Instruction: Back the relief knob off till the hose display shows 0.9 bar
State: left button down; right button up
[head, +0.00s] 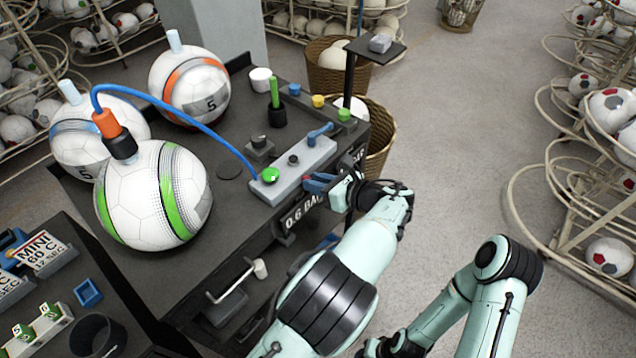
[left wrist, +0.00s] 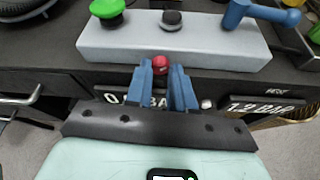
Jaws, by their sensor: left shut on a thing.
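The red relief knob (left wrist: 160,63) sits on the front of a grey block (left wrist: 110,45); the block also shows in the head view (head: 292,178). My left gripper (left wrist: 162,72) has its blue fingers shut on the knob; it also shows in the head view (head: 320,183), where the fingers hide the knob. The hose display (head: 300,214) on the bench front reads 0.6 BAR; in the left wrist view my fingers partly cover it. My right arm (head: 490,300) shows at lower right, but its gripper fingers are not in view.
A blue hose (head: 185,107) runs from the block to a coupling (head: 107,125) on the green-striped ball (head: 155,195). The block carries a green button (left wrist: 107,9) and a blue lever (left wrist: 258,13). Two more balls stand behind.

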pick_arm(q)
jog(key=shift+a+n+t+b, duration=0.1)
jog(key=shift+n+t+b, duration=0.2)
jog(key=shift+n, duration=0.2)
jog(key=c, duration=1.2)
grip_release()
jog(key=shift+h, duration=0.3)
jog(key=shift+c, duration=0.2)
jog(key=v, duration=1.3)
jog(key=shift+s, duration=0.15)
